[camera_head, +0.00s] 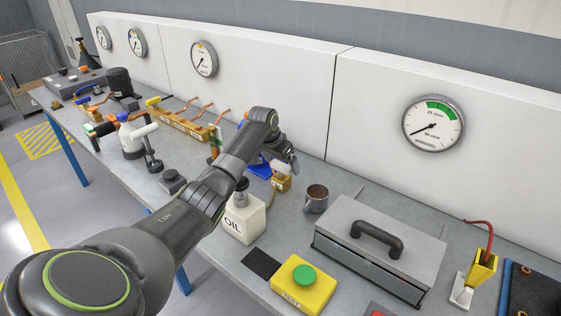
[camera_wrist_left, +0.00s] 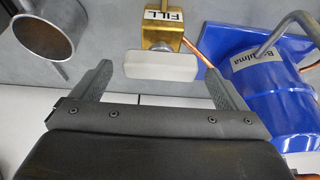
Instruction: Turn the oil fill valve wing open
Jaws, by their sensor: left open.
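The oil fill valve has a brass body (camera_wrist_left: 163,38) with a FILL label in the left wrist view. Its pale flat wing (camera_wrist_left: 160,66) lies crosswise in that picture. My left gripper (camera_wrist_left: 158,78) is open, with one finger on each side of the wing and a gap at both ends. It grips nothing. In the head view the brass valve block (camera_head: 282,183) shows just below my left gripper (camera_head: 289,160), whose arm reaches in from the left. The wing is partly hidden there. My right gripper is in neither view.
A blue Balma compressor (camera_wrist_left: 255,85) stands close on the right in the wrist view, with a copper pipe near the valve. A metal cup (camera_head: 316,199), OIL bottle (camera_head: 244,221), grey lidded box (camera_head: 375,245) and yellow TEST button box (camera_head: 303,287) stand on the bench.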

